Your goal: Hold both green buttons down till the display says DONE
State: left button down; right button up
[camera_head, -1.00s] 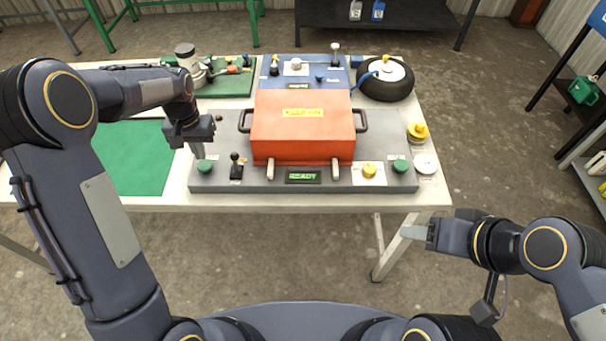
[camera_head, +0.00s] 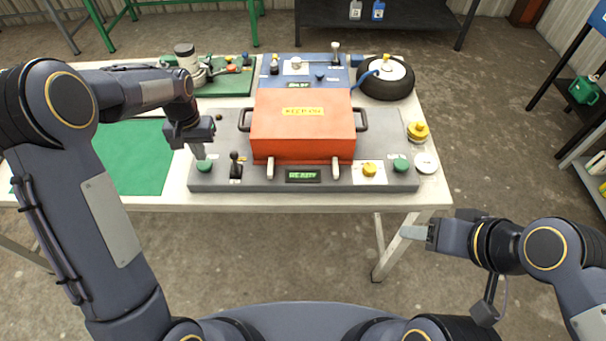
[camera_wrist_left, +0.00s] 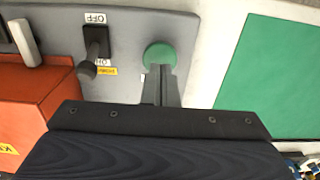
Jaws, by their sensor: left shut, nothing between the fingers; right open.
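The left green button (camera_head: 204,166) sits at the left front of the grey panel (camera_head: 270,183). My left gripper (camera_head: 199,154) is shut and empty, pointing down just behind and above that button. In the left wrist view the fingertips (camera_wrist_left: 160,72) overlap the edge of the green button (camera_wrist_left: 160,54); I cannot tell whether they touch it. The right green button (camera_head: 401,165) is at the panel's right front, with nothing over it. The display (camera_head: 303,175) shows green text that looks like READY. My right gripper (camera_head: 418,233) is open and empty, in front of the table's right end.
An orange box (camera_head: 303,130) stands mid-panel behind the display. A black lever (camera_head: 235,163) is just right of the left button. A yellow knob (camera_head: 369,170) is left of the right button. A green mat (camera_head: 135,158) lies to the left.

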pick_arm(q)
jog(key=shift+f+b, duration=0.7)
jog(key=shift+f, duration=0.4)
jog(key=shift+r+p, duration=0.3)
jog(key=shift+r, duration=0.1)
